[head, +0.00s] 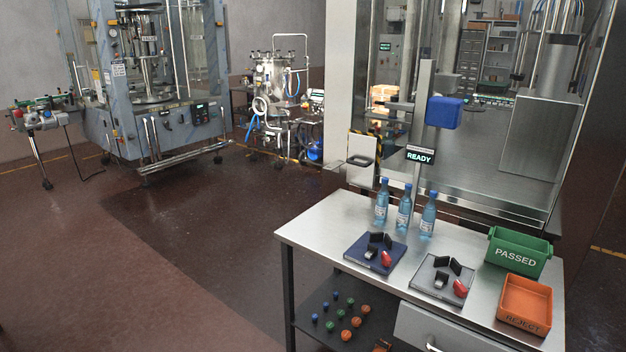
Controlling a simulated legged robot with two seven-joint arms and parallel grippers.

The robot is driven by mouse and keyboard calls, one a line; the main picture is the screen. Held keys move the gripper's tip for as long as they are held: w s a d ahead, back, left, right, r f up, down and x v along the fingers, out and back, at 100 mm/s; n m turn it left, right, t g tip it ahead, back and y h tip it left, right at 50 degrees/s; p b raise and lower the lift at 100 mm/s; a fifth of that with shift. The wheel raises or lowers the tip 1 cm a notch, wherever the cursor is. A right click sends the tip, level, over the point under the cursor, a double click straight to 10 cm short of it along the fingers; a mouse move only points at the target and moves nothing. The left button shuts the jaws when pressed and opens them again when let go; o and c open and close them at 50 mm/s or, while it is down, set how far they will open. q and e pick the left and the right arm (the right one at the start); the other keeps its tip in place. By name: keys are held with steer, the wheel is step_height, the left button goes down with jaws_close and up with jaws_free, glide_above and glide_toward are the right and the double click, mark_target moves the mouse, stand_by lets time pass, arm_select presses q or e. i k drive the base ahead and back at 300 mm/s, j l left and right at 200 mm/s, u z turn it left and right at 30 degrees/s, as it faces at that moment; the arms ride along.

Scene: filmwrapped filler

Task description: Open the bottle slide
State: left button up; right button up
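Neither of my grippers shows in the head view. No part is clearly marked as the bottle slide, and I cannot tell which one it is. Three blue bottles (403,208) stand upright in a row at the back of the steel table (335,222).
A blue plate (357,250) and a grey plate (426,284) carry black blocks and red parts. A green PASSED bin (519,253) and an orange REJECT bin (524,302) stand at right. Several caps (343,334) lie on the lower shelf.

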mark_target(362, 149)
steer(key=i+j+u, duration=0.4)
steer(key=i, duration=0.25)
steer(key=i+u, duration=0.45)
steer(key=i, duration=0.25)
steer(key=i+l+u, duration=0.15)
steer(key=i+u, duration=0.25)
steer(key=i, duration=0.3)
steer(key=i+j, duration=0.1)
steer(key=i, duration=1)
steer(key=i+z, duration=0.25)
steer(key=z, duration=0.2)
steer(key=i+j+z, duration=0.1)
steer(key=z, duration=0.35)
steer(key=i+j+z, duration=0.2)
steer(key=z, duration=0.25)
steer(key=i+j+z, duration=0.25)
steer(key=z, duration=0.2)
steer(key=i+j+z, duration=0.25)
steer(key=i+z, duration=0.1)
steer(key=z, duration=0.15)
